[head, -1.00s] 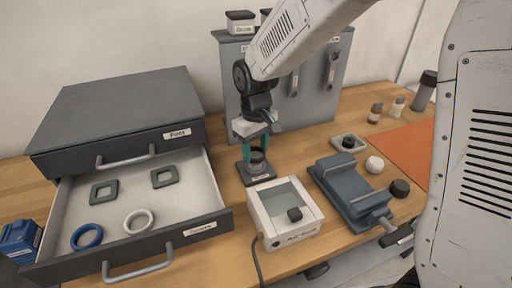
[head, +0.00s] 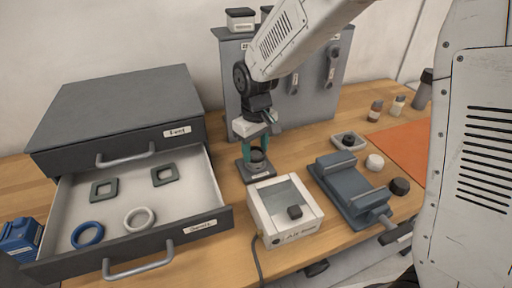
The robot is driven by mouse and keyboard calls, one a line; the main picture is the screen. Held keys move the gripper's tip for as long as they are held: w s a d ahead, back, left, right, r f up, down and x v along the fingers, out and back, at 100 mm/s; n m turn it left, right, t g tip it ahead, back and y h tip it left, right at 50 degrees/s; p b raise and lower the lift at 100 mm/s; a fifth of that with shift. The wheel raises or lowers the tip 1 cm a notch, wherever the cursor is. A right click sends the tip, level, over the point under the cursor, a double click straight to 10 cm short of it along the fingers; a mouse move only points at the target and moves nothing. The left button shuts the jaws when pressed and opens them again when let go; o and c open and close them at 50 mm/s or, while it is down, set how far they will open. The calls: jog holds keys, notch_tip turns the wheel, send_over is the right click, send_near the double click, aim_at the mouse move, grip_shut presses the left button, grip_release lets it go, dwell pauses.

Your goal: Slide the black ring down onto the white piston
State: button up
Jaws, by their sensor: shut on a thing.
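My gripper (head: 256,152) points down over a small dark stand (head: 257,174) on the wooden table, left of centre in the head view. Its teal fingers are closed around the black ring (head: 257,157), which sits low between them at the top of the stand. The white piston is not clearly visible; the ring and fingers cover that spot. I cannot tell how far the ring is down over it.
An open drawer (head: 228,222) at left holds blue and white rings and two square gaskets. A white box (head: 262,232) stands just in front of the stand. A blue-grey vise (head: 345,190) is to its right. A grey panel (head: 300,110) stands behind.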

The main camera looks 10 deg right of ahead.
jog(key=shift+f, duration=1.3)
jog(key=o, duration=1.4)
jog(key=shift+o, duration=0.2)
jog(key=shift+r, duration=4.55)
